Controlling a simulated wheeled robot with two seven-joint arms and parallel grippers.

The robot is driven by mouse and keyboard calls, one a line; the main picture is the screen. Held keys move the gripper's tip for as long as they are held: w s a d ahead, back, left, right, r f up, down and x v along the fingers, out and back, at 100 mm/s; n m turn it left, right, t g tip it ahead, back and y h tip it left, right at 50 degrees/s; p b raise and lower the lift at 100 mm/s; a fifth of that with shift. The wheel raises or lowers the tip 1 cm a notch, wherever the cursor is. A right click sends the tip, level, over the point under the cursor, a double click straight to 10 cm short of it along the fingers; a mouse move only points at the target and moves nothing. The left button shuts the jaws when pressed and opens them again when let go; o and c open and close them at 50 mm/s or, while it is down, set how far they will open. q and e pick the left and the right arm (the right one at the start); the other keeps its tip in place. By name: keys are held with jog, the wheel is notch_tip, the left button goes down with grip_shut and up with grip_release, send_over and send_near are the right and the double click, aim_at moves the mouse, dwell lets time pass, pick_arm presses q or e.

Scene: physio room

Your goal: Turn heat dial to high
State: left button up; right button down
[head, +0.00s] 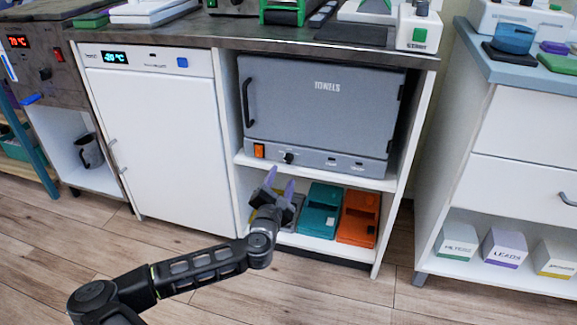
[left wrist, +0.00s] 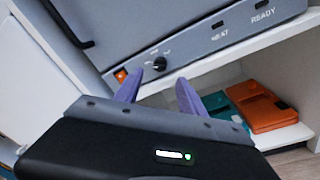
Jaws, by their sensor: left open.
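The heat dial is a small black knob (head: 289,158) on the lower front panel of the grey towel cabinet (head: 325,110). It also shows in the left wrist view (left wrist: 160,64), just beyond the fingertips, with a light pointer mark. An orange switch (head: 259,151) sits left of the dial. My left gripper (head: 279,182) is open and empty, a little below and in front of the dial. Its purple fingers (left wrist: 155,90) point up toward the panel, apart from the knob. My right gripper is not in view.
The cabinet sits on a white shelf (head: 330,176). Teal (head: 319,210) and orange (head: 358,218) boxes stand on the lower shelf, right of my gripper. A white fridge (head: 155,135) is at the left. The wooden floor in front is clear.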

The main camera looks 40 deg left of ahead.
aim_at(287, 162)
pick_arm(q)
jog(key=b+x, duration=0.2)
jog(key=x, duration=0.4)
jog(key=shift+w+a+f, duration=0.1)
jog(key=shift+w, duration=0.2)
jog(key=shift+w+a, duration=0.2)
jog(key=shift+w, duration=0.15)
jog(key=shift+c, duration=0.3)
grip_shut()
